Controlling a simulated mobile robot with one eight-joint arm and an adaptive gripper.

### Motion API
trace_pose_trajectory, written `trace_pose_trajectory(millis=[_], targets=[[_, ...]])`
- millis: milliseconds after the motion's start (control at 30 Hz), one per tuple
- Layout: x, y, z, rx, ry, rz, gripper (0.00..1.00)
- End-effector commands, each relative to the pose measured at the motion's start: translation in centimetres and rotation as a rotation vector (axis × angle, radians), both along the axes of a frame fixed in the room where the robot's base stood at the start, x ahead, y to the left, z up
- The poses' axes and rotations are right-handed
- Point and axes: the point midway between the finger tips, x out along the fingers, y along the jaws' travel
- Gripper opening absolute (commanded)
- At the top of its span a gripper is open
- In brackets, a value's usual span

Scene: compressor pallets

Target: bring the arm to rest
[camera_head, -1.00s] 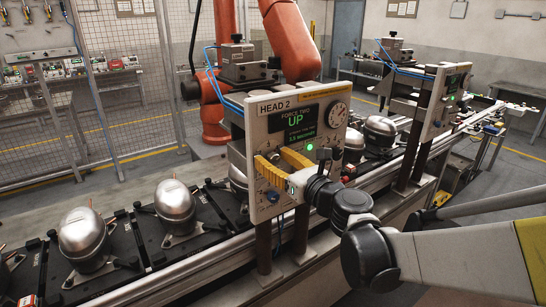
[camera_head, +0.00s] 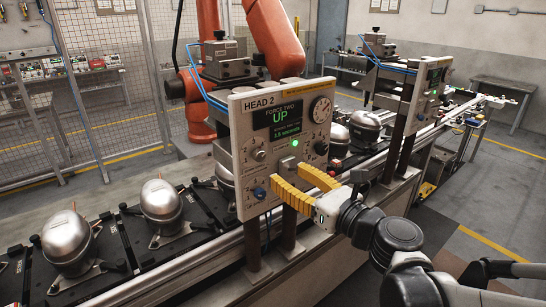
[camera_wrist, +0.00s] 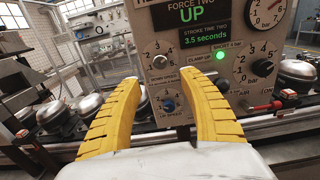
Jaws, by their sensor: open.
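My gripper (camera_head: 297,190) has yellow ribbed fingers. They stand open and empty in front of the lower part of the HEAD 2 control panel (camera_head: 247,150). In the wrist view my gripper (camera_wrist: 165,88) points at the panel face, with a blue knob (camera_wrist: 168,104) showing between the fingers. The panel (camera_wrist: 205,52) reads "UP" and "3.5 seconds", and its green lamp is lit. Whether the fingertips touch the panel I cannot tell from these views. My dark wrist and arm run down to the lower right in the head view.
Silver compressors (camera_head: 161,203) sit on black pallets along the conveyor (camera_head: 130,262). A second panel (camera_head: 425,92) stands farther right on posts. An orange robot arm (camera_head: 272,35) and a mesh fence (camera_head: 110,60) are behind. The floor (camera_head: 490,225) at right is open.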

Motion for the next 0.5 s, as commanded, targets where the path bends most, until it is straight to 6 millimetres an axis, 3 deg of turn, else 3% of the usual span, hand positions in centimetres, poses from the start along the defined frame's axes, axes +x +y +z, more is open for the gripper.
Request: trace_pose_trajectory(millis=[167, 267, 367, 500], targets=[[0.0, 0.0, 0.0, -0.004, -0.001, 0.000, 0.50], [-0.5, 0.4, -0.5, -0.098, -0.026, 0.013, 0.50], [-2.2, 1.1, -2.3, -0.381, -0.102, 0.063, 0.50], [-6.3, 0.9, -6.9, -1.041, -0.290, 0.247, 0.50]])
